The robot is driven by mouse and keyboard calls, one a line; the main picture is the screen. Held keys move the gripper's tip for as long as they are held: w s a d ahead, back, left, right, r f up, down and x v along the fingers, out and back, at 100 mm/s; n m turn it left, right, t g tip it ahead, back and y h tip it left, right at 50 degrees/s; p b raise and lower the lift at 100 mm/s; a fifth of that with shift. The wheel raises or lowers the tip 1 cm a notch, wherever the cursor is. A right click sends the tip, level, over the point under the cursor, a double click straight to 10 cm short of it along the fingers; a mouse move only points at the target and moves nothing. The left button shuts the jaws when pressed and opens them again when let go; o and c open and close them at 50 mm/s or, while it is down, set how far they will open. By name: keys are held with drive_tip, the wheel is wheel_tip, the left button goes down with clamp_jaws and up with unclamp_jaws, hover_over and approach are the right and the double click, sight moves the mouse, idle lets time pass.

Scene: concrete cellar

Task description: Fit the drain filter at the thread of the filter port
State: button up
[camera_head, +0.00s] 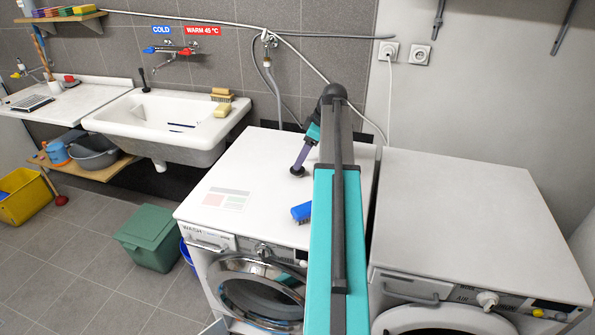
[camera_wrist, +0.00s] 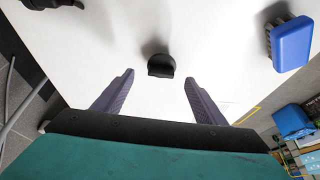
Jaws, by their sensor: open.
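A small dark piece with a rounded edge, probably the drain filter (camera_wrist: 161,66), stands on the white washer top (camera_wrist: 110,40). My gripper (camera_wrist: 159,77) has its two purple fingers spread, with the dark piece centred just ahead of the tips, not clamped. In the head view my gripper (camera_head: 299,167) points down at the washer top, and a dark shape shows at its fingertips. The filter port and its thread are not in view. A pale flap (camera_head: 215,327) sticks out low at the washer's front left.
A blue brush (camera_head: 301,212) lies on the washer top and shows at the right in the wrist view (camera_wrist: 291,42). A second machine (camera_head: 460,205) stands to the right. A green bin (camera_head: 148,238) stands left of the washer, with open tiled floor before it.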

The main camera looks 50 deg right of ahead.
idle(0.3)
drive_tip(key=shift+p+x, duration=0.8)
drive_tip(key=shift+x, duration=1.75)
drive_tip(key=shift+a, duration=0.1)
drive_tip(key=c, duration=1.3)
drive_tip(key=shift+o, duration=0.2)
drive_tip(key=shift+r, duration=0.15)
drive_tip(key=shift+r+b, duration=0.95)
drive_tip(key=shift+r, duration=3.95)
